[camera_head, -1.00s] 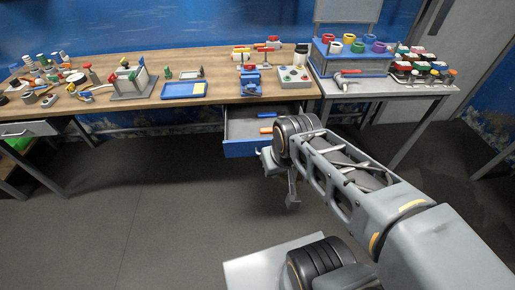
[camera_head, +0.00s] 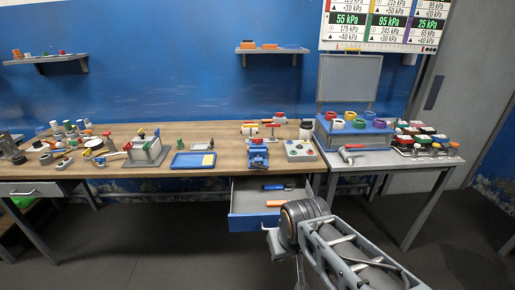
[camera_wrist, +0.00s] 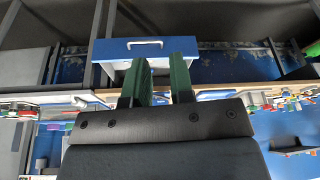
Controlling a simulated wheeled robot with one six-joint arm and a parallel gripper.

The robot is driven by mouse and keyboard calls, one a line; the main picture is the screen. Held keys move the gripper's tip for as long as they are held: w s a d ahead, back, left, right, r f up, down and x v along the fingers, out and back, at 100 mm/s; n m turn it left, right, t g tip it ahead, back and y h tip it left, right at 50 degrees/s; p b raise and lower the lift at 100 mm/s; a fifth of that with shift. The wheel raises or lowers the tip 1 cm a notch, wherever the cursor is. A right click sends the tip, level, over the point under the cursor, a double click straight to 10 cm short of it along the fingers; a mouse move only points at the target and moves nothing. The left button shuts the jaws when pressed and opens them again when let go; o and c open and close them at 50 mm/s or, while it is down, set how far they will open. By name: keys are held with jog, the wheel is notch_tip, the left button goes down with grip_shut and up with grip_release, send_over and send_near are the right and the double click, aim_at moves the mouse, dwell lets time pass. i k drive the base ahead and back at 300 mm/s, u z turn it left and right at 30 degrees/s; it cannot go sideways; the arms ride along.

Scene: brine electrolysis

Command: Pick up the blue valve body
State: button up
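A blue fixture (camera_head: 258,155), possibly the blue valve body, stands near the front edge of the wooden bench, above the open drawer. It is too small to tell a valve body from a vise. My gripper (camera_wrist: 161,80) shows in the wrist view with two green-padded fingers apart and nothing between them. In the head view my gripper is mostly hidden by my arm, below and in front of the bench. It is well apart from the blue fixture.
The blue-fronted drawer (camera_head: 254,222) is open under the bench and holds blue-handled and orange-handled tools. A blue tray (camera_head: 185,160) and a button box (camera_head: 300,150) flank the fixture. A side table on the right bears a red-handled valve (camera_head: 352,149) and colored rings.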

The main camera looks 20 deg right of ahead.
aim_at(252, 146)
jog(key=z, duration=0.05)
jog(key=k, duration=0.55)
jog(key=u, duration=0.8)
jog(key=i, duration=1.65)
jog(key=z, duration=0.6)
jog(key=i, duration=0.45)
jog(key=z, duration=0.25)
